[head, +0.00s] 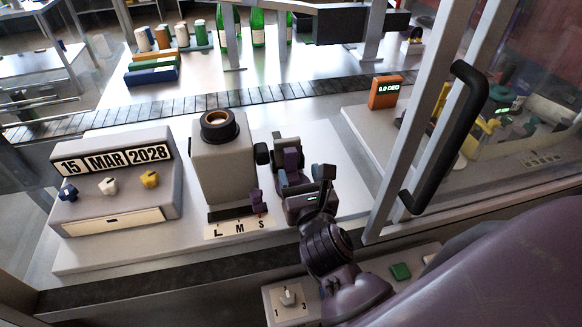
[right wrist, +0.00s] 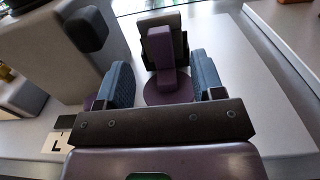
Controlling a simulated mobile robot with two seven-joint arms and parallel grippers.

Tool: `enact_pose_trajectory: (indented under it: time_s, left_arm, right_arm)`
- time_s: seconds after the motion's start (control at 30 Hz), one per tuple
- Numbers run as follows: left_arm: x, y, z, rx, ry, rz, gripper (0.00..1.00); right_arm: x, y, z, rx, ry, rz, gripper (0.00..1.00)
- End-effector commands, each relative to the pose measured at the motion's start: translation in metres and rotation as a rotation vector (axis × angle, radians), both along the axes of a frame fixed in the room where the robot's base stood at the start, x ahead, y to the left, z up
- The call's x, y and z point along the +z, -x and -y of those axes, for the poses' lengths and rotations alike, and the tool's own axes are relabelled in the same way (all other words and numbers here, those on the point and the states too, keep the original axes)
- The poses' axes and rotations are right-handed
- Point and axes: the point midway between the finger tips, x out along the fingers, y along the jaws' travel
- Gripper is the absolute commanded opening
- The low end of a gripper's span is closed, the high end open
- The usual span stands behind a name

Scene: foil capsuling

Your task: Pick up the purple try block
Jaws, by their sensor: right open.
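The purple try block (right wrist: 160,50) stands upright on a round purple base (right wrist: 168,88), against a dark grey holder (right wrist: 172,20). In the head view the block (head: 291,159) shows just beyond my right gripper (head: 298,177). In the right wrist view, the blue-padded fingers of my right gripper (right wrist: 160,76) are open, one on each side of the block and base. Clear gaps show between the fingers and the upright block. Whether the fingertips reach level with the block is hard to tell. My left gripper is not in view.
A grey machine (head: 222,160) with an L-M-S scale (head: 238,227) stands close left of my right gripper. A date box (head: 115,180) is further left. A door frame with a black handle (head: 447,137) is at the right. An orange display (head: 384,92) stands behind.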

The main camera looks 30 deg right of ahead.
Motion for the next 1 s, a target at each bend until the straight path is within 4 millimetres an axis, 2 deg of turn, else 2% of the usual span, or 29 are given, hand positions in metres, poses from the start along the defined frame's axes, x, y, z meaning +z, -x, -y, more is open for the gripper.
enact_pose_trajectory:
  time_s: [0.27,0.63,0.97,1.0]
  left_arm:
    - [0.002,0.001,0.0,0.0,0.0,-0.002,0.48]
    - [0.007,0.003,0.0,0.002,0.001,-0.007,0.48]
    - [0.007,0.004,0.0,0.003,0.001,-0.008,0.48]
    - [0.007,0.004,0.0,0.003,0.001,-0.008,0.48]
  right_arm:
    - [0.001,-0.015,0.004,-0.001,0.0,-0.001,0.62]
    - [0.001,-0.056,0.013,-0.001,0.0,-0.001,0.62]
    - [0.0,-0.059,0.014,-0.002,0.0,-0.002,0.62]
    - [0.0,-0.059,0.014,-0.002,0.0,-0.002,0.56]
